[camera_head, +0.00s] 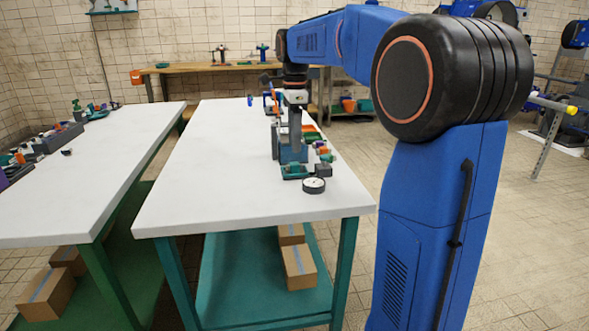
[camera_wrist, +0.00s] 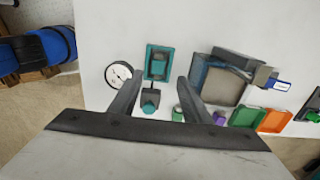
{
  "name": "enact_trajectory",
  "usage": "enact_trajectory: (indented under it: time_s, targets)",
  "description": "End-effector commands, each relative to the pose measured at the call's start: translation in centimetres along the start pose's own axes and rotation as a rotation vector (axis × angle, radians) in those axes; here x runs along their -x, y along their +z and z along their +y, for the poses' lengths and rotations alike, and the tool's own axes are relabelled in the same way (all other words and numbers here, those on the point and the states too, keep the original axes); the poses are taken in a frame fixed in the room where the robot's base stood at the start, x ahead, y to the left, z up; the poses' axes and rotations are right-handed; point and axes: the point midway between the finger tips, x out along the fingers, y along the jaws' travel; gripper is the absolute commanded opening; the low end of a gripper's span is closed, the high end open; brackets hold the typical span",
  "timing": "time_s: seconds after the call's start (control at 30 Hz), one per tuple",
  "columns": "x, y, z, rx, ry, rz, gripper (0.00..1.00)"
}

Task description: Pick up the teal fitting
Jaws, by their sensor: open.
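A small teal fitting (camera_wrist: 149,108) sits against a dark block (camera_wrist: 150,96), low between my fingers in the wrist view. In the head view the teal piece (camera_head: 326,158) shows just behind the dark block (camera_head: 323,170), at the right edge of the white table. My gripper (camera_wrist: 160,77) is open, with nothing held between its fingers. In the head view my gripper (camera_head: 290,135) points down over the cluttered right side of the table.
A round dial gauge (camera_wrist: 118,74) lies left of the tray. A large grey fixture (camera_wrist: 225,86) with a blue-tipped part stands to the right. Green and orange bins (camera_wrist: 274,120) lie beyond it. The left part of the white table (camera_head: 220,170) is clear.

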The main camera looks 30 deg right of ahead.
Motion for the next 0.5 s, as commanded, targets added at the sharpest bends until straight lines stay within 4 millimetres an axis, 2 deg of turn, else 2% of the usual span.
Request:
enact_trajectory:
  time_s: [0.1, 0.27, 0.5]
  targets:
    - [-1.2, 0.0, 0.0, 0.000, 0.001, 0.000, 0.44]
    - [-1.9, 0.0, 0.1, 0.000, 0.001, 0.000, 0.44]
    - [-5.0, 0.1, 0.5, 0.000, 0.002, 0.000, 0.44]
